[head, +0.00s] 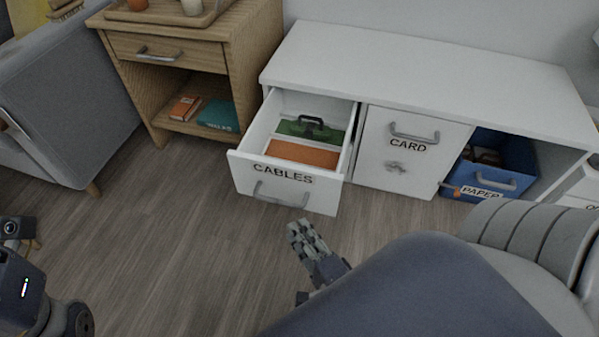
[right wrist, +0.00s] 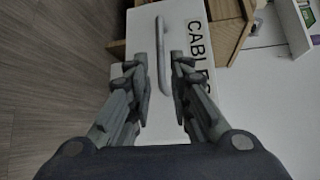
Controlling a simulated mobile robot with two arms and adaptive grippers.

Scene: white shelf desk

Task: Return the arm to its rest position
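My right gripper (head: 312,248) is in front of and below the open CABLES drawer (head: 279,189) in the head view. In the right wrist view, the fingers of my right gripper (right wrist: 158,95) are apart, with the drawer's grey handle (right wrist: 161,58) in line with the gap between them. I see nothing held, and in the head view the gripper looks apart from the handle (head: 281,196). My left arm (head: 35,285) shows at the lower left edge of the head view; its fingers are not visible.
The white shelf desk (head: 420,75) also has a closed CARD drawer (head: 408,165) and a blue PAPER bin (head: 508,180). The CABLES drawer holds a green folder-like item and an orange one. A wooden side table (head: 225,50) and grey sofa (head: 70,95) stand left. The floor (head: 170,240) is clear.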

